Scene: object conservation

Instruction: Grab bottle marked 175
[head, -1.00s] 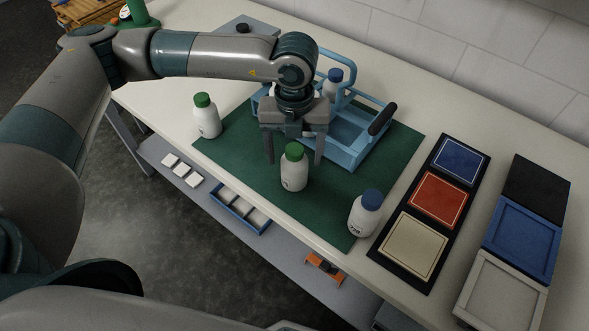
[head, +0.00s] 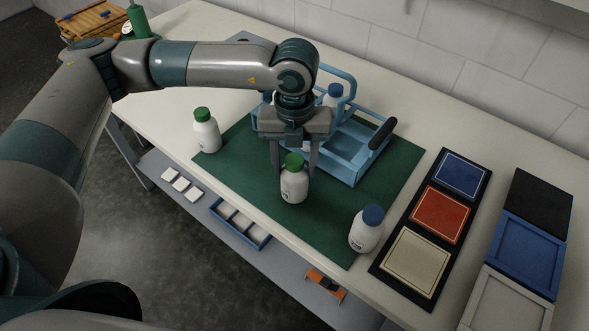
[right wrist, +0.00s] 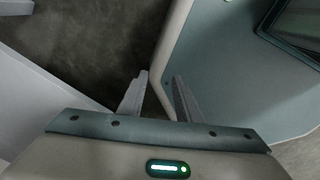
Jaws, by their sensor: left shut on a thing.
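A white bottle with a green cap (head: 294,188) stands upright on the green mat (head: 391,193). My left gripper (head: 293,168) comes down over it from above and is shut on it, one finger on each side. Its marking is too small to read. A second green-capped bottle (head: 206,132) stands at the mat's left edge. A blue-capped bottle (head: 365,232) stands at the front right of the mat, with dark digits that I cannot read surely. Another blue-capped bottle (head: 333,95) is in the blue carrier (head: 352,160). In the right wrist view, my right gripper (right wrist: 160,76) is open and empty.
A black board with blue, red and cream squares (head: 435,216) lies right of the mat. Black, blue and white trays (head: 524,240) stand farther right. A lower shelf (head: 193,216) holds white blocks and an orange item. The carrier stands close behind the held bottle.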

